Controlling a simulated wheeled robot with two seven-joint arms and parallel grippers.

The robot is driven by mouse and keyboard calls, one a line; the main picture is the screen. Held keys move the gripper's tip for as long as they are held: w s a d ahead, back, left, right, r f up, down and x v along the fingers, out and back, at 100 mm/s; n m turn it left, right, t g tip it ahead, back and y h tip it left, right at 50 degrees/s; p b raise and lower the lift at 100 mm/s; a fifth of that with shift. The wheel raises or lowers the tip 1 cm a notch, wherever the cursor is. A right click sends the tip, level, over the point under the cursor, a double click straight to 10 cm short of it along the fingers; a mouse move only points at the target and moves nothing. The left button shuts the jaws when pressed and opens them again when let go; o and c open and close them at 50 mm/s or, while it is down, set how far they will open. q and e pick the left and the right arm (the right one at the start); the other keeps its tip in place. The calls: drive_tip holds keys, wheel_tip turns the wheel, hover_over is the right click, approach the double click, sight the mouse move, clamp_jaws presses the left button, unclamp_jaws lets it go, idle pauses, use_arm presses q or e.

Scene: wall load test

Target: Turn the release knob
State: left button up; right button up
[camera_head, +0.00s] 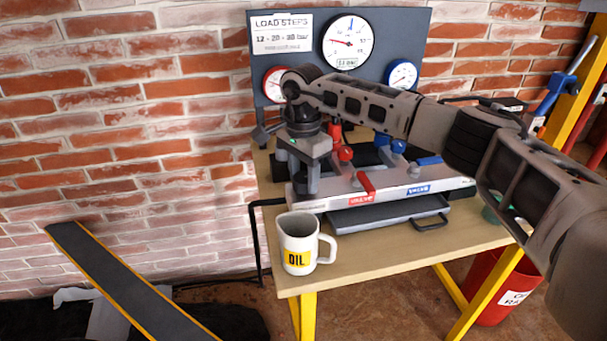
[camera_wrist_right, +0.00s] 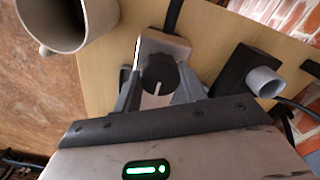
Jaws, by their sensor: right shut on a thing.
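The release knob (camera_wrist_right: 159,76) is a round black knob with a white pointer line, on a pale block at the left end of the bench unit. In the right wrist view it sits between the fingers of my right gripper (camera_wrist_right: 161,88), which is shut on it. The pointer line runs nearly straight up and down in the wrist view, tilted slightly right. My left gripper is not in view.
A white OIL mug (camera_head: 297,243) stands close to the gripper at the front left of the wooden table (camera_head: 385,259). Red (camera_head: 366,184) and blue (camera_head: 429,161) levers are to the right. A dark gauge panel (camera_head: 302,58) stands behind. A red bin (camera_head: 497,291) is below right.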

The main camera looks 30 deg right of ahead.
sight(303, 177)
drive_tip(key=o, duration=1)
drive_tip(key=shift+r, duration=0.1)
wheel_tip(303, 177, up, 16)
drive_tip(key=shift+w+f, duration=0.1)
